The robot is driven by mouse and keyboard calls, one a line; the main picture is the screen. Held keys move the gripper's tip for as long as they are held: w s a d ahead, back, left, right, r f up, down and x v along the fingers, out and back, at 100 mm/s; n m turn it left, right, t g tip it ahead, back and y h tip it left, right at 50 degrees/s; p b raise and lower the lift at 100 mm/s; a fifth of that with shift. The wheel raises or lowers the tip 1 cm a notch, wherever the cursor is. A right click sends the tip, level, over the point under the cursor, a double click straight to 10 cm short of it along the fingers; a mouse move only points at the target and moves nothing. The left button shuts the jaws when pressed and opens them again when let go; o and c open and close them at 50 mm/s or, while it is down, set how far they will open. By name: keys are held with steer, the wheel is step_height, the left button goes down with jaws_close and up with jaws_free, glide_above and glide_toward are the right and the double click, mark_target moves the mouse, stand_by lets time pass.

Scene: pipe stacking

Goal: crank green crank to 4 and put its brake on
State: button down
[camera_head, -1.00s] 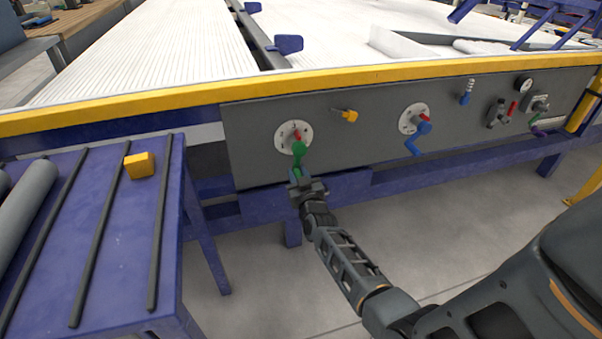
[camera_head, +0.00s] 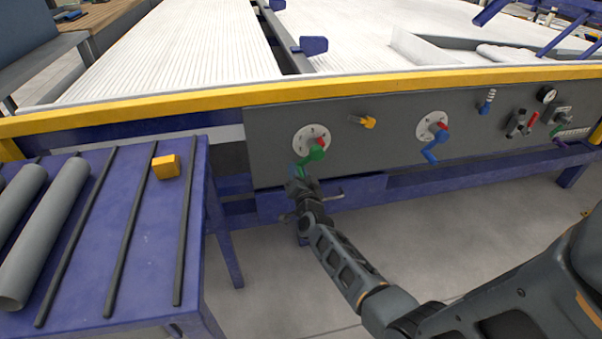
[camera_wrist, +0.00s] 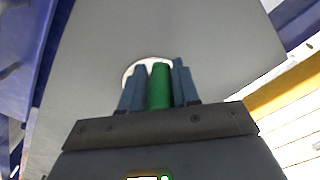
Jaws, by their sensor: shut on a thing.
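The green crank (camera_head: 315,153) sits on a white numbered dial (camera_head: 306,136) at the left of the grey panel. Its arm points down and to the left from the hub. A small red part (camera_head: 321,141) shows at the hub; its exact setting is too small to tell. My gripper (camera_head: 299,172) is at the lower end of the crank. In the wrist view its blue fingers are shut on the green crank handle (camera_wrist: 160,87), one on each side. The dial's numbers are too small to read, and in the wrist view the dial is mostly hidden behind the handle.
To the right on the panel (camera_head: 270,160) are a yellow lever (camera_head: 368,122), a blue crank (camera_head: 436,146), a gauge (camera_head: 547,94) and small levers. A blue table (camera_head: 150,260) at left holds a yellow block (camera_head: 165,167) and grey pipes (camera_head: 45,235). Open floor lies below the panel.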

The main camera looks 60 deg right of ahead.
steer(key=shift+w+a+r+m, duration=0.25)
steer(key=shift+w+r+m, duration=0.05)
steer(key=shift+r, duration=0.05)
stand_by(0.3)
steer(key=c, duration=0.9)
jaws_free()
steer(key=shift+s, duration=0.1)
steer(key=shift+d, duration=0.1)
steer(key=shift+s, duration=0.1)
steer(key=shift+s+a+p, duration=0.25)
steer(key=shift+a+p, duration=0.05)
steer(key=shift+a, duration=0.05)
steer(key=shift+p+v, duration=1.15)
steer(key=shift+v, duration=2.35)
steer(key=shift+c, duration=0.3)
